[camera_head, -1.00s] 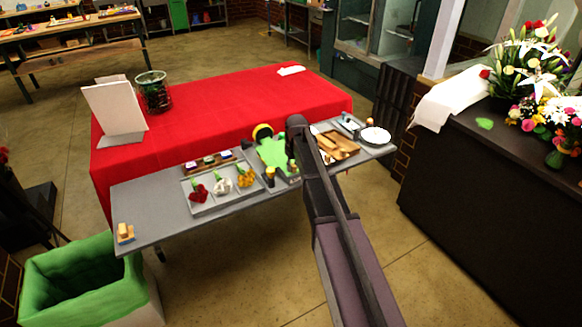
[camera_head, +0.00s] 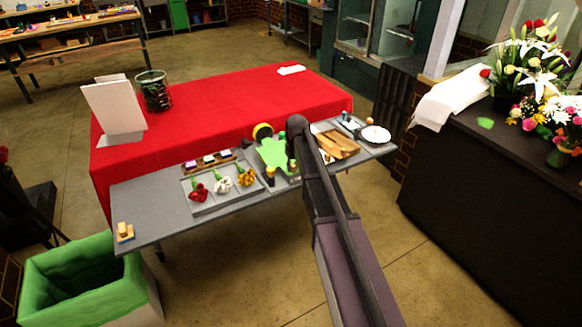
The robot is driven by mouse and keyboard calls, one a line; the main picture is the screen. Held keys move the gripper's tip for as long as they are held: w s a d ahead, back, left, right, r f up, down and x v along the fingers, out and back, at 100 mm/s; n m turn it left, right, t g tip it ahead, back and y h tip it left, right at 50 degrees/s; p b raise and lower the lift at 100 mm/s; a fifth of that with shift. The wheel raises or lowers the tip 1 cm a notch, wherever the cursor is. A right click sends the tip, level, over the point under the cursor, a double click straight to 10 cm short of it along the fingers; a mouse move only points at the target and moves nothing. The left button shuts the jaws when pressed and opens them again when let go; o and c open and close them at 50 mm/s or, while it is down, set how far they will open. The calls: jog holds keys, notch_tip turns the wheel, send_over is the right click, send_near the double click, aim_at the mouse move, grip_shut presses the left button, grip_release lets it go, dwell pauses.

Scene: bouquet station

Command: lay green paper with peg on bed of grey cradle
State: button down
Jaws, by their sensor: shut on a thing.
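The green paper (camera_head: 273,154) shows on the grey table, just left of the far end of my dark arm. It looks mostly flat over the grey cradle (camera_head: 283,181), whose bed is largely covered by it. A small light peg-like piece with a dark base shows near the paper's right edge, but I cannot tell if it is the peg. My gripper's fingers are hidden behind my arm, so their contact with the paper does not show. I cannot tell whether the paper touches the bed.
A tray (camera_head: 228,204) with red, white and yellow flowers lies left of the cradle. A wooden tray (camera_head: 337,143) and white plate (camera_head: 376,135) are to the right. A red-covered table (camera_head: 220,110) stands behind.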

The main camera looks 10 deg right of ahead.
dwell(0.3)
jog(key=c, duration=0.5)
grip_release()
jog(key=o, duration=0.4)
jog(key=shift+w+r, duration=0.1)
jog(key=shift+r, duration=0.1)
jog(key=shift+r+p, duration=3.3)
jog(key=shift+p, duration=0.25)
jog(key=s+m+g, duration=0.1)
jog(key=s+m, duration=0.2)
jog(key=s, duration=2.6)
jog(key=shift+s+a+m+g, duration=0.15)
jog(key=shift+a+m+g, duration=0.15)
jog(key=shift+a, duration=0.1)
